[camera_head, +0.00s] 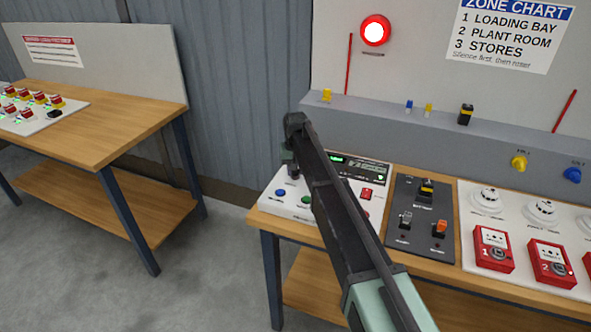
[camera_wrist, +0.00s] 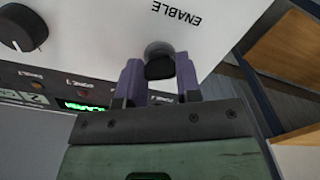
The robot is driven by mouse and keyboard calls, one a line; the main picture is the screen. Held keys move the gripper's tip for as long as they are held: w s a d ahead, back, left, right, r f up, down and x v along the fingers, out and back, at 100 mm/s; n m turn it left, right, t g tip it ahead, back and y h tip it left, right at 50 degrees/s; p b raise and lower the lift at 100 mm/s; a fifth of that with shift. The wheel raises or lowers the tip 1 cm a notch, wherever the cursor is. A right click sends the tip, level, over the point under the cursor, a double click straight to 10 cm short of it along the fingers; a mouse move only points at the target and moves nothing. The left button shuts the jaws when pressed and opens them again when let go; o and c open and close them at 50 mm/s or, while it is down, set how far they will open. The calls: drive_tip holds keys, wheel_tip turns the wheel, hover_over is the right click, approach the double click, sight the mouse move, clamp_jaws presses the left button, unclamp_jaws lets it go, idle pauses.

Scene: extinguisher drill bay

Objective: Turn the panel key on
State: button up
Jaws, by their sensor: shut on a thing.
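The white alarm panel (camera_head: 289,204) lies on the right-hand bench, partly hidden by my arm in the head view. In the wrist view its white face (camera_wrist: 100,30) carries the word ENABLE, upside down. The panel key (camera_wrist: 160,66), a dark grip on a round grey base, sits by that word. My gripper (camera_wrist: 159,82) is shut on the key, with one purple finger on each side of it. In the head view the key and fingertips cannot be made out clearly behind my arm.
A second black knob (camera_wrist: 24,30) is on the panel, apart from my fingers. A black switch plate (camera_head: 420,236) stands right of the panel. Red call points (camera_head: 492,250) lie farther right. A grey ledge (camera_head: 390,125) runs behind. Another bench (camera_head: 110,135) is at left.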

drive_tip(key=o, duration=0.9)
wheel_tip(320, 180, up, 11)
drive_tip(key=p, duration=1)
drive_tip(key=shift+f+p, duration=0.15)
drive_tip(key=shift+p, duration=0.25)
drive_tip(key=s+d, duration=0.8)
drive_tip(key=s, duration=0.4)
drive_tip(key=s+d+f+m+b, duration=0.1)
drive_tip(key=s+d, duration=0.6)
drive_tip(key=s, duration=0.5)
drive_tip(key=s+d+f+m+b, duration=0.1)
drive_tip(key=s+d, duration=0.7)
drive_tip(key=s, duration=0.4)
drive_tip(key=shift+s+d, duration=0.15)
drive_tip(key=shift+d, duration=0.2)
